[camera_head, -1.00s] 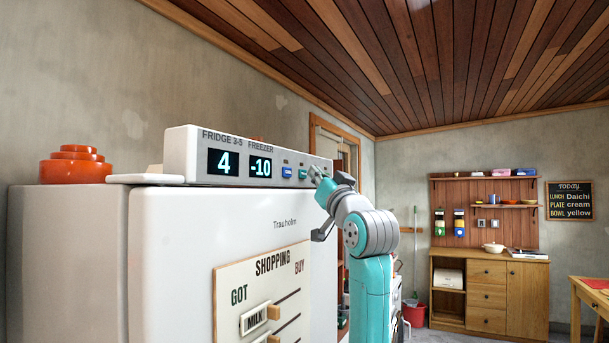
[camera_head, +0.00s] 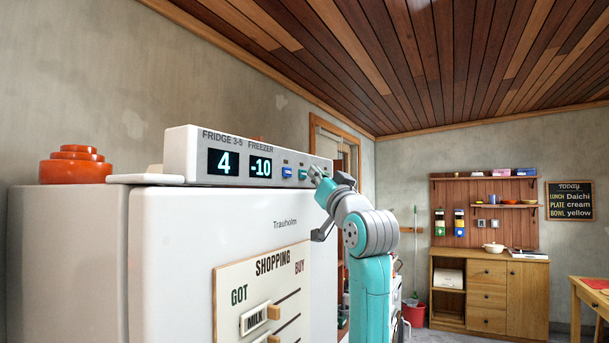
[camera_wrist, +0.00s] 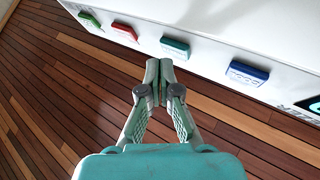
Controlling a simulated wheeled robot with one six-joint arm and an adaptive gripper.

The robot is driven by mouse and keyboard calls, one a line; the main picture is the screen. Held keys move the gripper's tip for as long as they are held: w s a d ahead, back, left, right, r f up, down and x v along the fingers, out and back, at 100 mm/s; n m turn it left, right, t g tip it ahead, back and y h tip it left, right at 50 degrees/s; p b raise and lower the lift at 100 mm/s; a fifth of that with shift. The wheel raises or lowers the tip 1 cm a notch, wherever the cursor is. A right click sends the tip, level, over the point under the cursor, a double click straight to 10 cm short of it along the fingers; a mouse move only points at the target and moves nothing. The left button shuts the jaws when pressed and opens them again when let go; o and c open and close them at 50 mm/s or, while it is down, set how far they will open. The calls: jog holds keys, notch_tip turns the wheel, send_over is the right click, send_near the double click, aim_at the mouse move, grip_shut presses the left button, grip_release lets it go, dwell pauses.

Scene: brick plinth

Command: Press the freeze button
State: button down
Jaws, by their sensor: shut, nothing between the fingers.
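The white control panel (camera_head: 180,152) sits on top of the fridge, with displays reading 4 under "FRIDGE 3-5" and -10 under "FREEZER". In the wrist view its row of buttons runs from a blue button (camera_wrist: 247,73) nearest the display, through a teal button (camera_wrist: 175,48) and a red button (camera_wrist: 125,32), to a green button (camera_wrist: 89,19). The labels are too small to read, so I cannot tell which is freeze. My gripper (camera_wrist: 159,66) is shut and empty, its tips close to the panel just below the teal button in that view. My gripper (camera_head: 316,173) hides the farther buttons in the head view.
The fridge front (camera_head: 230,225) carries a shopping board (camera_head: 285,262) with sliders. An orange stacked object (camera_head: 75,165) stands on the fridge top at left. A wooden cabinet (camera_head: 488,300) and a table (camera_head: 588,292) are far off at right.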

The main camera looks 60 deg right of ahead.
jog(key=shift+w, duration=0.1)
dwell(0.3)
jog(key=shift+w, duration=0.35)
dwell(0.4)
jog(key=shift+s, duration=0.45)
dwell(0.3)
jog(key=s, duration=0.6)
jog(key=shift+d, duration=0.25)
dwell(0.3)
jog(key=shift+s, duration=0.1)
